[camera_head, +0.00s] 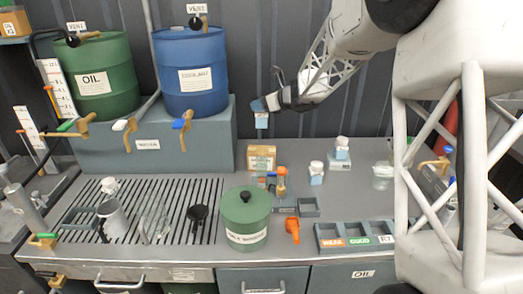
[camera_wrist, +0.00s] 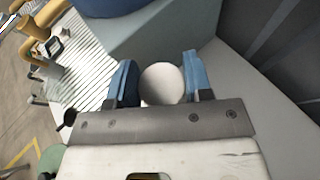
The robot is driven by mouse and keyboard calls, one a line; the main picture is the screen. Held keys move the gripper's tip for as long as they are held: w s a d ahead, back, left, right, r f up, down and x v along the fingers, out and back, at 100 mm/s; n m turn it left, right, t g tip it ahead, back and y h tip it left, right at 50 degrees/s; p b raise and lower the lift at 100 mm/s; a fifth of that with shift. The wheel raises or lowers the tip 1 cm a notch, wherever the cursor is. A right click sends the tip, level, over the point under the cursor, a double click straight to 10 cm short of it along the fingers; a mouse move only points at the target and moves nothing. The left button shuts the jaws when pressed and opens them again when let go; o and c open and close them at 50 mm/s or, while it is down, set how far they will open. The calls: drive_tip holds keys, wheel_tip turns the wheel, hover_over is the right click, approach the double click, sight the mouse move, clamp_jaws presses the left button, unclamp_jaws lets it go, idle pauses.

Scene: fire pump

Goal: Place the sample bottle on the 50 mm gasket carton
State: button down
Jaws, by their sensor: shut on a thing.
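My gripper (camera_head: 264,105) is raised above the back of the bench, in front of the dark wall panel. Its blue fingers, also in the wrist view (camera_wrist: 160,72), are shut on a bottle (camera_head: 262,122) with a blue-and-white label. The wrist view shows its round white cap (camera_wrist: 162,85) between the fingers; the rest of it is hidden there. A brown carton (camera_head: 261,158) with a pale label stands on the bench below the gripper, clear of the held bottle. It looks like the gasket carton, but its print is too small to read.
A white-capped bottle (camera_head: 316,173) stands right of the carton; another (camera_head: 342,148) sits on a low grey box (camera_head: 339,163). Small orange-and-blue items (camera_head: 281,180) lie close to the carton. A green canister (camera_head: 246,218), slatted drain (camera_head: 150,210) and labelled tray (camera_head: 355,235) are nearer. Blue drum (camera_head: 190,95) behind left.

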sight(261, 128)
drive_tip(key=shift+f, duration=3.1)
drive_tip(key=shift+f, duration=1.9)
drive_tip(key=c, duration=0.5)
unclamp_jaws()
drive_tip(key=shift+f, duration=0.1)
drive_tip(key=shift+d, duration=0.1)
drive_tip(key=v, duration=1.2)
